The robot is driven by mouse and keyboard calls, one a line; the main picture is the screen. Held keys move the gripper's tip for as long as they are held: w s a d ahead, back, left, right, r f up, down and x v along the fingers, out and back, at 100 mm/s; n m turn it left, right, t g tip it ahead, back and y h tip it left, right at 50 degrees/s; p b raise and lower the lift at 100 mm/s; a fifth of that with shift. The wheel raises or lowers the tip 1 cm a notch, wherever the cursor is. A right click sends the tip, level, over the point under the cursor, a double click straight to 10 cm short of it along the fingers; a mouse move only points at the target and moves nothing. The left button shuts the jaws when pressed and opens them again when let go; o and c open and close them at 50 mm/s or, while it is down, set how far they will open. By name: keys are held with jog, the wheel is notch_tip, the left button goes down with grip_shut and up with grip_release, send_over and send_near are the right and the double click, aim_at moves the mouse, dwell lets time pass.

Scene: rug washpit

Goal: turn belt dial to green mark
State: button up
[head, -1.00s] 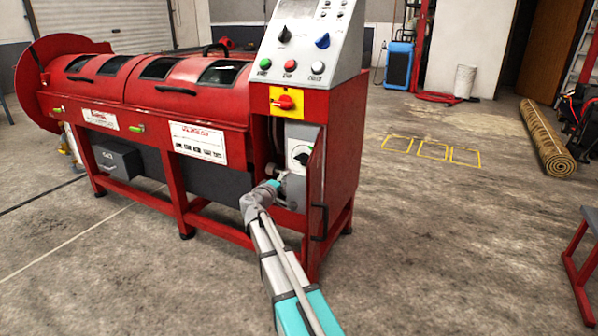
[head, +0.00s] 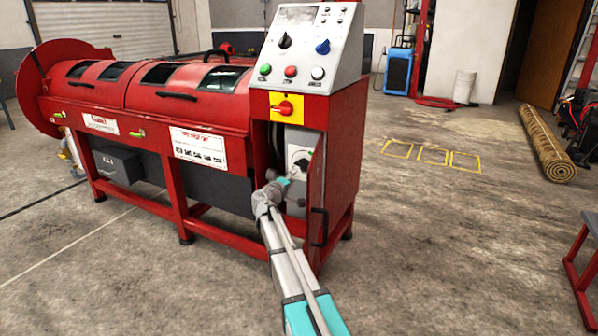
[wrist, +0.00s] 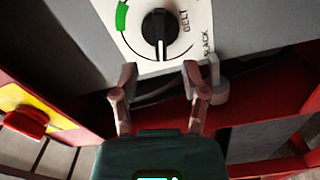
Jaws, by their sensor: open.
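The belt dial (wrist: 160,27) is a black round knob on a white plate marked BELT, at the top of the wrist view. Its white pointer line points down in that picture, away from the green mark (wrist: 121,15), a short arc at the plate's left. My gripper (wrist: 160,75) is open and empty, its two fingers apart just below the knob and not around it.
The red cabinet door (head: 318,205) stands open close to the right of my arm. A red switch on a yellow plate (head: 284,107) is above the opening. Red cabinet framing (wrist: 265,140) shows at the right in the wrist view. Open floor lies to the right.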

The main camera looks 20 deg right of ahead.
aim_at(302, 169)
jog(key=x, duration=0.8)
